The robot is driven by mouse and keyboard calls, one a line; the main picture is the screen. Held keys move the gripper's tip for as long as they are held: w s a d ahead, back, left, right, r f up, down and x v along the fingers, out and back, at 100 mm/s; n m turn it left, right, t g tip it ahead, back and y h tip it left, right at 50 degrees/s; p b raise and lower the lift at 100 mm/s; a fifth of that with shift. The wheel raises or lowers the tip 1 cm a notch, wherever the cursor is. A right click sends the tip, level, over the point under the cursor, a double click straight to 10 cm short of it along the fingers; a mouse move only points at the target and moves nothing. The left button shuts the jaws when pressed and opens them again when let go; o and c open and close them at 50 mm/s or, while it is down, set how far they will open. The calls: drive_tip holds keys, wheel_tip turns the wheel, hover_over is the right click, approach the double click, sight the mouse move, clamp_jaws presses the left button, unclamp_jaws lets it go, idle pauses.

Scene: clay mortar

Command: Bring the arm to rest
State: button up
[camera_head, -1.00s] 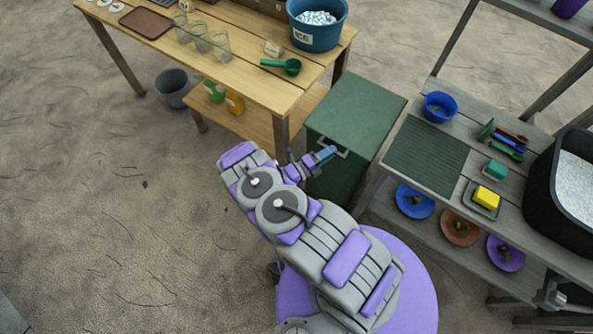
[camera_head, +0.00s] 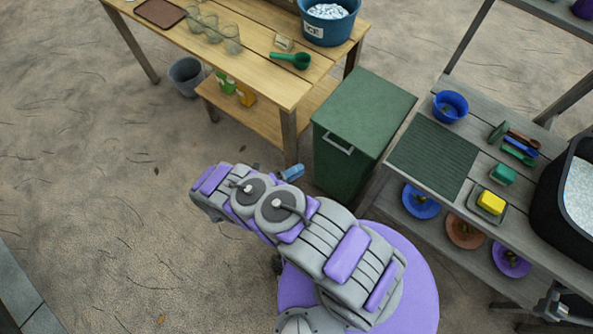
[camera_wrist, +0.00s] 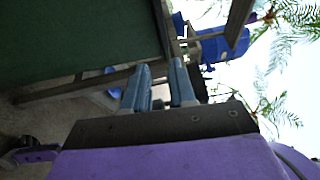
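My arm (camera_head: 300,225) is purple and grey. In the head view it reaches up and left from its round purple base, bent at the two large round joints. My gripper (camera_head: 292,173) shows there only as a small blue tip behind the arm, apart from the green bin (camera_head: 365,105). In the wrist view my gripper (camera_wrist: 160,66) has two blue-grey fingers with a gap between them and nothing held in it. The dark green side of the bin (camera_wrist: 75,40) fills the upper left of that view.
A wooden table (camera_head: 255,75) with glasses, a green scoop and a blue ice bucket (camera_head: 328,25) stands at the top. A grey shelf unit (camera_head: 480,165) with bowls and tools stands right. A grey bucket (camera_head: 187,77) is on the ground. The ground at left is clear.

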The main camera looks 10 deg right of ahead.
drive_tip(key=w+a+r+n+t+y, duration=0.2)
drive_tip(key=w+a+r+n+y, duration=0.3)
drive_tip(key=w, duration=0.7)
drive_tip(key=w+a+r+n+t+y, duration=0.2)
drive_tip(key=w+a+r+y, duration=0.4)
drive_tip(key=w, duration=0.5)
drive_tip(key=a+r+n+y, duration=0.3)
drive_tip(key=r+n+y, duration=0.15)
drive_tip(key=r, duration=0.55)
drive_tip(key=a+r+n+y, duration=0.35)
drive_tip(key=r+n, duration=0.25)
drive_tip(key=r, duration=0.4)
drive_tip(key=s+d+r+n+g+y, duration=0.1)
drive_tip(key=s+d+r+n+g, duration=0.3)
drive_tip(key=s, duration=0.6)
drive_tip(key=s+d+r+n+g+y, duration=0.1)
drive_tip(key=s+r+n, duration=0.4)
drive_tip(key=s+r, duration=0.3)
drive_tip(key=s+d+n+g+h, duration=0.1)
drive_tip(key=s+d, duration=0.4)
drive_tip(key=s, duration=0.5)
drive_tip(key=s+d+r+n+g+h, duration=0.1)
drive_tip(key=s+d+n+g, duration=0.2)
drive_tip(key=s, duration=0.8)
drive_tip(key=s+d+r+n+g+h, duration=0.1)
drive_tip(key=s+d+n+g, duration=0.1)
drive_tip(key=s+d, duration=0.4)
drive_tip(key=s, duration=0.4)
drive_tip(key=shift+s+d, duration=0.35)
